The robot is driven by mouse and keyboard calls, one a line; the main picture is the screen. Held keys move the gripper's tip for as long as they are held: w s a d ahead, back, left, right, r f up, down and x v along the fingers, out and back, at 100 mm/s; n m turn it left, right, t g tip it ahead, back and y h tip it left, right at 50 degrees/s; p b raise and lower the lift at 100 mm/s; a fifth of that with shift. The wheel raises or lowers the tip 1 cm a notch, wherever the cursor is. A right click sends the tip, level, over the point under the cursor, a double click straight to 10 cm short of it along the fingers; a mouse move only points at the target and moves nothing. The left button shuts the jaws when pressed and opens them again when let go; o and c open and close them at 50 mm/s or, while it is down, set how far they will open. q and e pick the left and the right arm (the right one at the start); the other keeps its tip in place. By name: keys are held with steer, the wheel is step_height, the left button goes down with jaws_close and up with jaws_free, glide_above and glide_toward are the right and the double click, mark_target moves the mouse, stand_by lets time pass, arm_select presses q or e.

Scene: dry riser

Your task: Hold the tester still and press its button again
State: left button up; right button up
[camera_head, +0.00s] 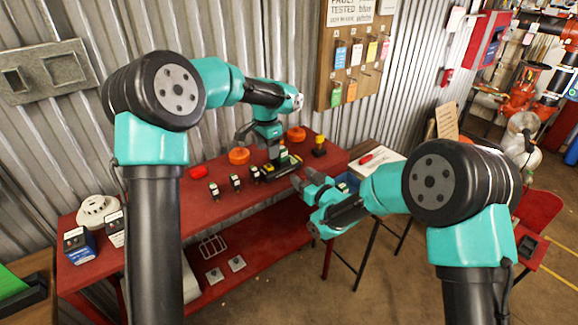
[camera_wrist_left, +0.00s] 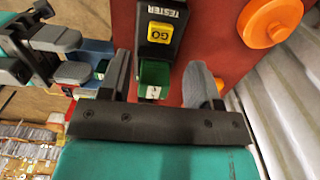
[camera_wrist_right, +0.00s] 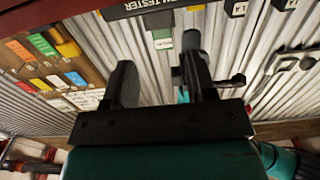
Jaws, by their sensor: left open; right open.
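The tester (camera_head: 268,174) is a dark block near the back right of the red table. In the left wrist view its yellow GO button (camera_wrist_left: 160,33) and TESTER label show. A green-and-white block (camera_wrist_left: 153,75) stands at the tester's end, between the spread fingers of my left gripper (camera_wrist_left: 160,84); I cannot tell if they touch it. The left gripper (camera_head: 262,146) is open over the tester. My right gripper (camera_head: 303,181) is open and empty at the table's front edge, right of the tester. The right wrist view shows the tester's labelled side (camera_wrist_right: 150,6) beyond its fingers (camera_wrist_right: 160,80).
Several small black-and-white blocks (camera_head: 235,182) stand left of the tester. Orange round pieces (camera_head: 238,156) lie behind it. A white round device (camera_head: 97,210) sits at the left end. A tag board (camera_head: 352,60) hangs behind.

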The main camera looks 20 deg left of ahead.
mark_target(285, 163)
steer(key=x, duration=0.9)
steer(key=shift+w+a, duration=0.1)
steer(key=shift+a, duration=0.15)
steer(key=shift+c, duration=0.4)
steer(key=c, duration=0.7)
steer(key=shift+o, duration=0.2)
arm_select(q)
jaws_close()
stand_by(0.8)
